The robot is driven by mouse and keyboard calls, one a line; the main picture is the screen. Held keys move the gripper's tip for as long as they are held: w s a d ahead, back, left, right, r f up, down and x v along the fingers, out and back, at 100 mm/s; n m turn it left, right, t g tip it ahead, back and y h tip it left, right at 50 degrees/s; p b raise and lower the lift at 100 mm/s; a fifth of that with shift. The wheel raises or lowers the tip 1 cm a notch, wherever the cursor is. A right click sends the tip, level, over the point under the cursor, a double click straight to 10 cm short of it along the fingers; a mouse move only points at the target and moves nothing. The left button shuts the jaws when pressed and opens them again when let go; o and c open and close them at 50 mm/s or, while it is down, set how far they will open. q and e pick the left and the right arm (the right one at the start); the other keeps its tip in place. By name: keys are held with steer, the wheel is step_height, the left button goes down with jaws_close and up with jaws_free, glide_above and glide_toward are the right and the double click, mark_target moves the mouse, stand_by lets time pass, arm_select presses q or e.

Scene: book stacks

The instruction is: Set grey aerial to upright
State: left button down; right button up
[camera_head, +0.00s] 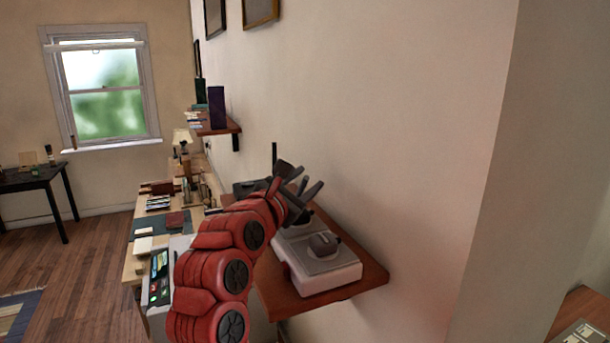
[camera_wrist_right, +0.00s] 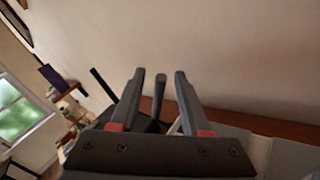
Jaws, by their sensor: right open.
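The grey aerial (camera_wrist_right: 159,88) is a short rounded stick between the two fingers of my right gripper in the right wrist view. Its lower end is hidden behind the gripper body. It leans at a different angle from the thin black aerial (camera_wrist_right: 102,83) to its left, which stands upright in the head view (camera_head: 274,157). My right gripper (camera_head: 303,182) is open over the wooden shelf, and gaps show on both sides of the grey aerial in the right wrist view (camera_wrist_right: 158,95). A dark device (camera_head: 245,188) is partly hidden behind my right arm. My left gripper is out of view.
A white device with a dark round top (camera_head: 322,262) sits at the near end of the wooden shelf (camera_head: 363,277), close to my gripper. The wall (camera_head: 400,140) is right behind the shelf. A cluttered desk (camera_head: 135,262) stands to the left.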

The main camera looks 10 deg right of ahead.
steer(key=shift+c, duration=0.3)
jaws_close()
stand_by(1.2)
